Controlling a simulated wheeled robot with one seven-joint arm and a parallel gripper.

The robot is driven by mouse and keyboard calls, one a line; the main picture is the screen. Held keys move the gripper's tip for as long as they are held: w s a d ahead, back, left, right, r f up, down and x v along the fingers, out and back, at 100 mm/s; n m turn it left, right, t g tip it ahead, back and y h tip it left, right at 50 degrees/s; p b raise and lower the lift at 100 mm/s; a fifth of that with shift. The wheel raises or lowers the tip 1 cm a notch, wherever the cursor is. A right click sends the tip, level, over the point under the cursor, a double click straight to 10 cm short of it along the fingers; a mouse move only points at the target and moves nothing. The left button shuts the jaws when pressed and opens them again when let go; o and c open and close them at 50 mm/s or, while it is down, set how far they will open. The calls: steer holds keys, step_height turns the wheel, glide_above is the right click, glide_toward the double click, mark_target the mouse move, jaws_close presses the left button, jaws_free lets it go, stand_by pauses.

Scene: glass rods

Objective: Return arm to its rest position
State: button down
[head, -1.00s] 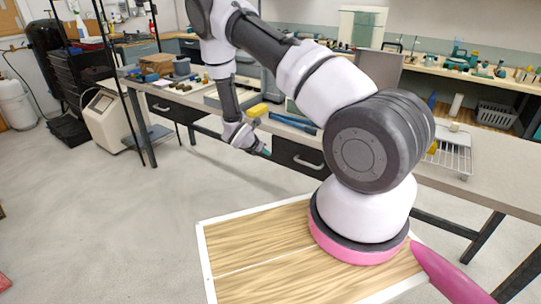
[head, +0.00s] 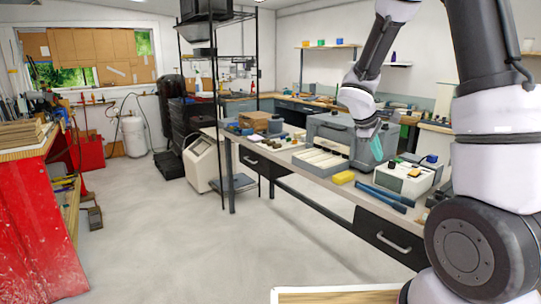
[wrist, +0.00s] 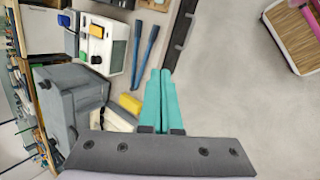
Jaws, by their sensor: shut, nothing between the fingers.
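My gripper (head: 377,150) is in front of the grey case on the workbench in the head view, seen small with teal fingers pointing down. In the wrist view my gripper (wrist: 161,75) has its two teal fingers side by side and touching, with nothing between them. My arm rises from the lower right of the head view and bends over toward the bench. No glass rod can be made out in either view.
The workbench (head: 292,184) carries a grey case (head: 325,131), a white device (head: 408,180), a yellow block (head: 342,177) and a blue long-handled tool (head: 385,197). A red bench (head: 35,225) stands at the left. The floor (head: 180,250) between them is clear.

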steer(key=s+a+r+m+t+y, duration=0.1)
steer(key=s+a+r+m+y, duration=0.1)
steer(key=s+r, duration=0.4)
steer(key=s+a+r+m+t+y, duration=0.1)
steer(key=s+a+r+m+y, duration=0.2)
steer(key=s+r+m, duration=0.3)
steer(key=s+a+r+m+t+y, duration=0.2)
steer(key=s+r+m, duration=0.3)
steer(key=s, duration=0.6)
step_height(320, 180, up, 3)
steer(key=shift+s+a+f+y, duration=0.25)
steer(key=shift+a+y, duration=0.15)
steer(key=shift+a, duration=0.45)
